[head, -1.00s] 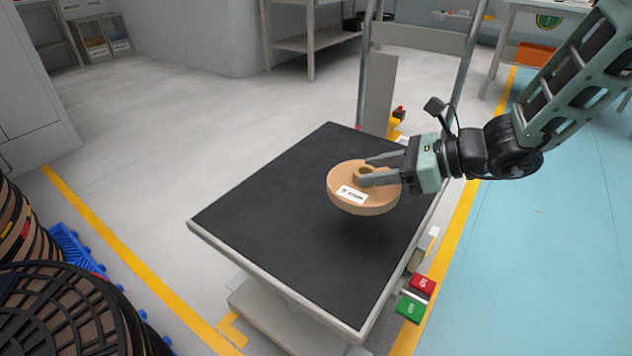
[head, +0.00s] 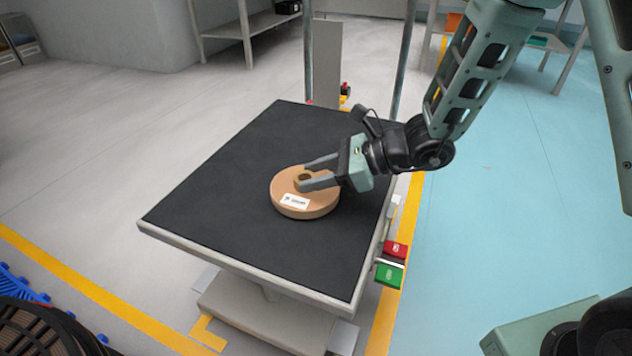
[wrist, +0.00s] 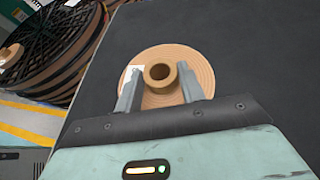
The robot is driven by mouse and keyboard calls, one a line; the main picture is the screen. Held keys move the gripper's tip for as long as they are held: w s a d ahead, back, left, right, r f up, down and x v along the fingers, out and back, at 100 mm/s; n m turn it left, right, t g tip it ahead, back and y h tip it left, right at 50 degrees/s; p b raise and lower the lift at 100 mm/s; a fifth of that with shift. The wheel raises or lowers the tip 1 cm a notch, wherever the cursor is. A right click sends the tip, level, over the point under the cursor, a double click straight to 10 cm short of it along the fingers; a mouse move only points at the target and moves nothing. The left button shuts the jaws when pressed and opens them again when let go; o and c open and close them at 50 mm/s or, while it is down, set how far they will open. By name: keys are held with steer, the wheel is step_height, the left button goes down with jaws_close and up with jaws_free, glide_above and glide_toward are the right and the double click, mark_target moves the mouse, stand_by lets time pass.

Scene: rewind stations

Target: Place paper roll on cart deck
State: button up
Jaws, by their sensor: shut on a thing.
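The paper roll (head: 305,207) is a flat tan disc with a raised hollow core and a white label. It lies level at the black cart deck (head: 225,190), right of the deck's middle; whether it touches the deck fully I cannot tell. My gripper (head: 304,175) reaches in from the right, with its two fingers on either side of the core, shut on it. In the wrist view the roll (wrist: 172,95) sits between and under the fingers, its core (wrist: 160,75) showing between them.
Red (head: 397,249) and green (head: 390,274) buttons are on the cart's right side. Upright posts stand at the cart's far end. Dark reels (head: 40,335) and a blue crate edge (head: 20,287) are at lower left. The deck's left part is bare.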

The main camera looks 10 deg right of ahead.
steer(key=shift+f, duration=0.3)
steer(key=shift+f, duration=0.15)
steer(key=o, duration=1.1)
steer(key=shift+r, duration=0.2)
